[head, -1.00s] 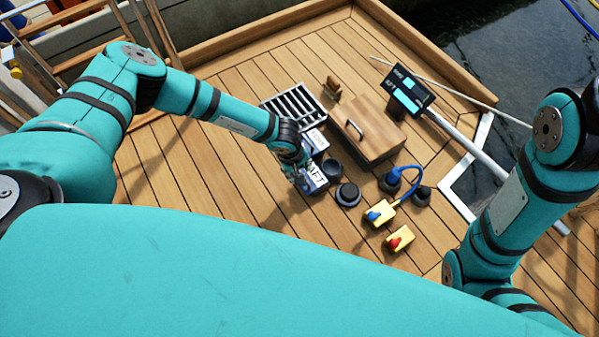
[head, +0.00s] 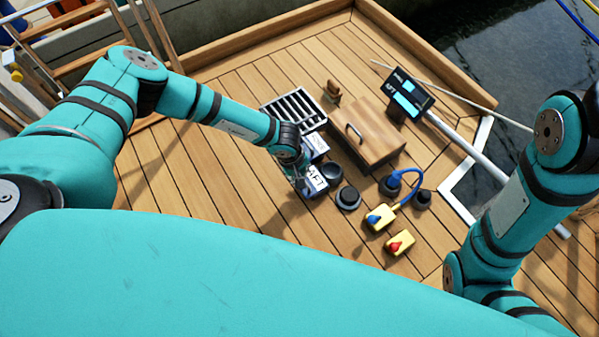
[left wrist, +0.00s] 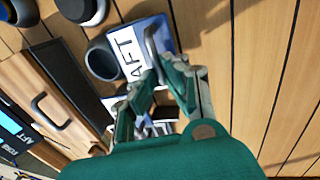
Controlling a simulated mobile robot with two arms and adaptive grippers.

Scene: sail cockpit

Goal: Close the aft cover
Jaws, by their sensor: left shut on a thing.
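The aft cover (head: 316,180) has a white label reading AFT and stands beside a round dark port (head: 332,169) on the deck. In the left wrist view the cover (left wrist: 126,52) shows its label, a blue-edged face and a grey handle (left wrist: 152,48). My left gripper (head: 299,183) is at the cover's near-left side. In the left wrist view its fingers (left wrist: 163,70) are shut on the handle. The cover looks tilted, but its exact angle is unclear. My right arm shows at the right, with its gripper outside the views.
A white-labelled block (head: 317,145) and a slatted grille (head: 296,108) lie behind the cover. A wooden hatch (head: 369,135) with a handle, a dark round fitting (head: 348,198) and yellow switch boxes (head: 381,217) stand to the right. Deck at left is clear.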

